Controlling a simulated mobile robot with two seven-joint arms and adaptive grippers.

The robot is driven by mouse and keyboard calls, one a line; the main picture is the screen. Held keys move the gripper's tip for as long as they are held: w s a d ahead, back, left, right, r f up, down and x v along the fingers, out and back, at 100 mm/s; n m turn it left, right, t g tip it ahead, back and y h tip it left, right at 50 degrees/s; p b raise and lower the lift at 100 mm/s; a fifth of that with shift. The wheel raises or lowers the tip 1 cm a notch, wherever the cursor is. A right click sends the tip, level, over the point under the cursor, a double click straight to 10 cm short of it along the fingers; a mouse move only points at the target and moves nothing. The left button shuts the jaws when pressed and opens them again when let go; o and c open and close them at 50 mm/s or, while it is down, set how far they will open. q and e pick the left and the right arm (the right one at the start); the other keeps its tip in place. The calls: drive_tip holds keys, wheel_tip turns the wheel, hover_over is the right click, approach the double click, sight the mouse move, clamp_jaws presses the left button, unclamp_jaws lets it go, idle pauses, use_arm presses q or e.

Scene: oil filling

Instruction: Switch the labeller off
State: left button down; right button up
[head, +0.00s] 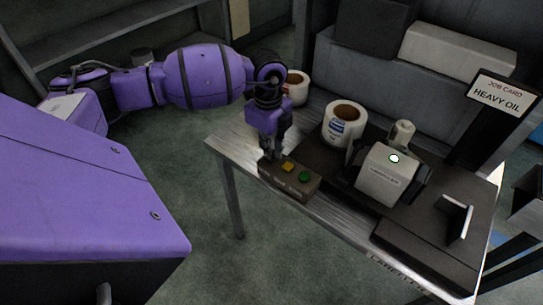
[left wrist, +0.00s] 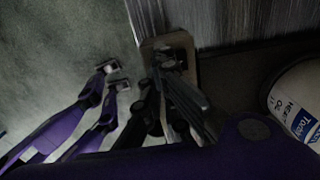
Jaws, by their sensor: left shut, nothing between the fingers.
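The labeller (head: 383,178) is a pale box-shaped machine on the table, with a glowing green-white lamp on top. A brown button box (head: 312,191) sits at the table's front left edge. Its yellow button (head: 288,167) and green button (head: 305,177) show. My left gripper (head: 269,156) is shut and empty, pointing down at the box's left end and hiding what is there. In the left wrist view the shut fingers (left wrist: 172,67) are over the button box (left wrist: 185,42). I cannot tell whether they touch it. My right gripper is not in view.
A label roll (head: 343,123) stands behind the button box, and another roll (head: 297,88) is further back. A job card (head: 497,96) reading "HEAVY OIL" stands at the right. The metal table (head: 229,146) has a bare strip at its left end.

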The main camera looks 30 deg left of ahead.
use_arm(q)
drive_tip(key=shift+f, duration=0.15)
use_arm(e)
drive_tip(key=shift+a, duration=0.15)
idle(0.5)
use_arm(q)
drive_tip(key=shift+f+b, duration=0.35)
drive_tip(key=shift+f, duration=0.65)
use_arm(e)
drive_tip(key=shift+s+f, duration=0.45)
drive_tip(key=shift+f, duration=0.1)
use_arm(q)
drive_tip(key=shift+r+p, duration=1.8)
drive_tip(key=shift+r, duration=1.85)
drive_tip(key=shift+f, duration=0.1)
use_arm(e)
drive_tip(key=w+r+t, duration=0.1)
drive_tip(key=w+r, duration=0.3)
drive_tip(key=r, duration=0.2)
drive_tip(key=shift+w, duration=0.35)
